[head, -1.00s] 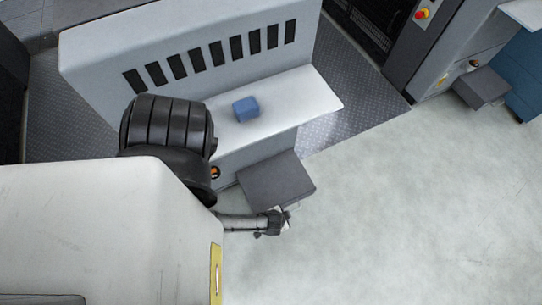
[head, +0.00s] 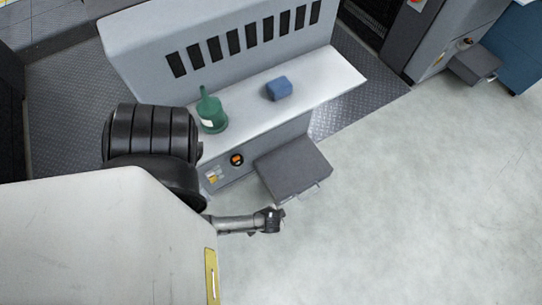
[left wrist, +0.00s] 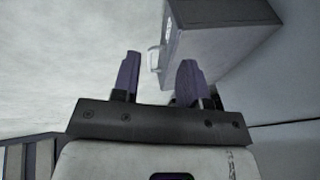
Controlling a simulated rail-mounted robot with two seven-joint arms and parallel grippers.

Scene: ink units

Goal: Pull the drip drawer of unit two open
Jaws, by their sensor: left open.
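A dark grey box-shaped drawer (head: 293,168) sticks out low from the front of the near grey unit (head: 215,60). In the left wrist view the drawer (left wrist: 222,40) is at the upper right, with a small pale handle (left wrist: 153,58) on its front face. My left gripper (head: 274,219) is below and left of the drawer in the head view. In the left wrist view my left gripper (left wrist: 158,78) is open and empty. The handle shows beyond and between its fingertips, seemingly apart from them. No unit number is readable. My right gripper is not in view.
A green bottle (head: 212,112) and a blue block (head: 279,88) stand on the unit's white ledge (head: 335,80). A similar grey drawer (head: 474,65) projects from another unit at the upper right. Pale floor (head: 420,200) is clear in front.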

